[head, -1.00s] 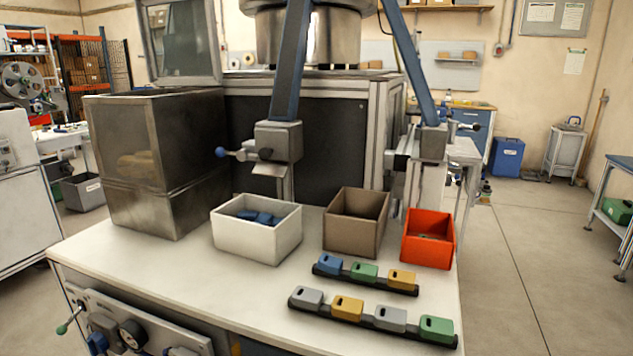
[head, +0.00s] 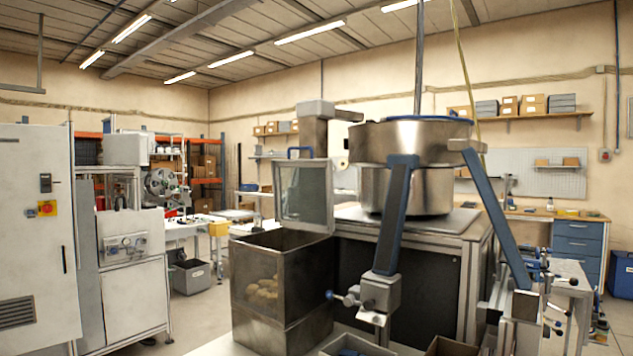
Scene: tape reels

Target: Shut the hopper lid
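The hopper (head: 302,292) is a metal box with a see-through front panel, standing at the left end of the white bench. Its lid (head: 304,196) is a framed, clear panel that stands upright above the back of the open hopper top. Tan lumps (head: 263,291) show inside the hopper, blurred by the panel. Neither of my grippers shows in this view.
A steel bowl (head: 410,165) on a dark-panelled machine stands right of the hopper. Blue chutes (head: 393,215) slope down from it.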

